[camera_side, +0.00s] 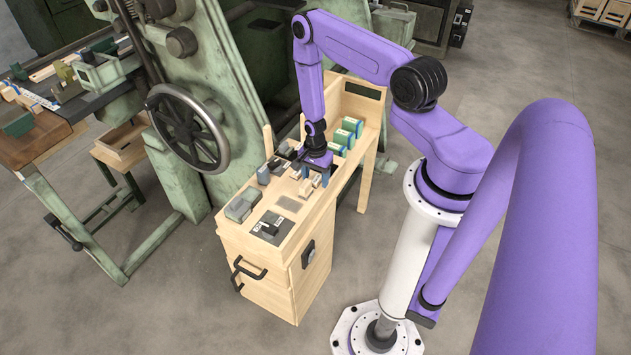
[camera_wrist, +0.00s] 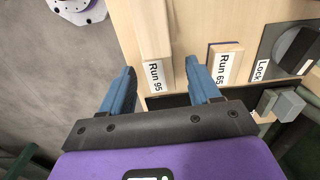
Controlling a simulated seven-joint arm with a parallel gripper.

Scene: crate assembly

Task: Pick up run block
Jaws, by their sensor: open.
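Two pale wooden blocks carry Run labels in the wrist view. The "Run 95" block (camera_wrist: 154,40) appears between the two blue fingers of my gripper (camera_wrist: 162,72). The "Run 65" block (camera_wrist: 226,62) has a dark edge and sits just right of the right finger. My gripper is open and holds nothing. Whether the fingers are level with the block or above it, I cannot tell. In the side view my gripper (camera_side: 318,180) points down over the wooden cabinet top, close to small pale blocks (camera_side: 306,188) that are partly hidden by it.
A black rotary knob (camera_wrist: 297,48) with a "Lock" label is at the right. Grey blocks (camera_wrist: 288,105) stand near it. A green machine with a handwheel (camera_side: 188,128) stands behind.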

